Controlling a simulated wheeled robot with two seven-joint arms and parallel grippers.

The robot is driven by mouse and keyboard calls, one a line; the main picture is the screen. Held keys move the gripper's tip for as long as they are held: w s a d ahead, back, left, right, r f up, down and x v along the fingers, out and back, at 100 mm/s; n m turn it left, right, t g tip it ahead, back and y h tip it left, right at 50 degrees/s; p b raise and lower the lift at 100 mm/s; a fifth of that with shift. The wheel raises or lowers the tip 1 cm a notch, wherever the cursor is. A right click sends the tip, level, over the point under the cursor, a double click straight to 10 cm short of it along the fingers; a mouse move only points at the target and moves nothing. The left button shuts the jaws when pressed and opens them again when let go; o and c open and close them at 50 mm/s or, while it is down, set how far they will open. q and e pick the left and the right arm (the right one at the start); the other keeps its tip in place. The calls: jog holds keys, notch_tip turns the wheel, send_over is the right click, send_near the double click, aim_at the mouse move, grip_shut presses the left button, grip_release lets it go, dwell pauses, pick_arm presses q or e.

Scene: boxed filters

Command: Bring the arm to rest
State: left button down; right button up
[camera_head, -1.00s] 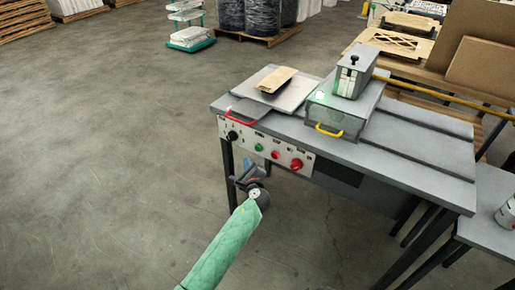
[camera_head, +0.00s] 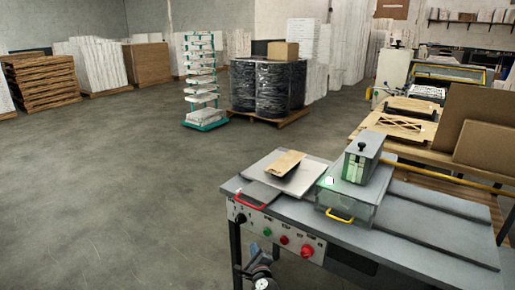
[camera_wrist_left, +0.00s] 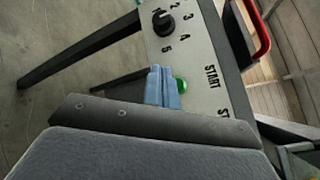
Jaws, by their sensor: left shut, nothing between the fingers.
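My left gripper (camera_head: 254,247) is low in the head view, in front of the control panel of the grey machine table (camera_head: 420,235). Its arm runs down out of the bottom edge. In the left wrist view the light blue fingers (camera_wrist_left: 163,88) are together with nothing between them. They overlap the panel (camera_wrist_left: 190,50) in the picture, next to the green button (camera_wrist_left: 181,85); whether they touch it I cannot tell. My right gripper is not in view.
The panel has a black knob (camera_head: 240,218), a green button (camera_head: 267,231) and red buttons (camera_head: 307,250). A red handle (camera_head: 251,205) and a clear box with a yellow handle (camera_head: 339,216) are on the table. The floor at left is clear.

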pick_arm(q)
jog(key=s+a+r+n+g+h, duration=0.1)
jog(key=s+a+r+n+g, duration=0.15)
jog(key=s+n, duration=0.35)
jog(key=s+a+r+n+g, duration=0.1)
jog(key=s+a+n+g, duration=0.1)
jog(key=s+n+g, duration=0.3)
jog(key=s+a+r+n+g+h, duration=0.1)
jog(key=s+a+r+n+g, duration=0.15)
jog(key=s+n, duration=0.45)
jog(key=s+a+f+n+g+h, duration=0.1)
jog(key=s+a+f, duration=0.1)
jog(key=s, duration=0.9)
jog(key=s+a+f+n+g, duration=0.1)
jog(key=s+f, duration=0.4)
jog(key=s, duration=0.6)
jog(key=s+a+f+n+g+h, duration=0.1)
jog(key=s+a+f+g, duration=0.2)
jog(key=s, duration=0.8)
jog(key=shift+s+a+f+h, duration=0.35)
jog(key=shift+a+f, duration=0.35)
jog(key=shift+a, duration=0.2)
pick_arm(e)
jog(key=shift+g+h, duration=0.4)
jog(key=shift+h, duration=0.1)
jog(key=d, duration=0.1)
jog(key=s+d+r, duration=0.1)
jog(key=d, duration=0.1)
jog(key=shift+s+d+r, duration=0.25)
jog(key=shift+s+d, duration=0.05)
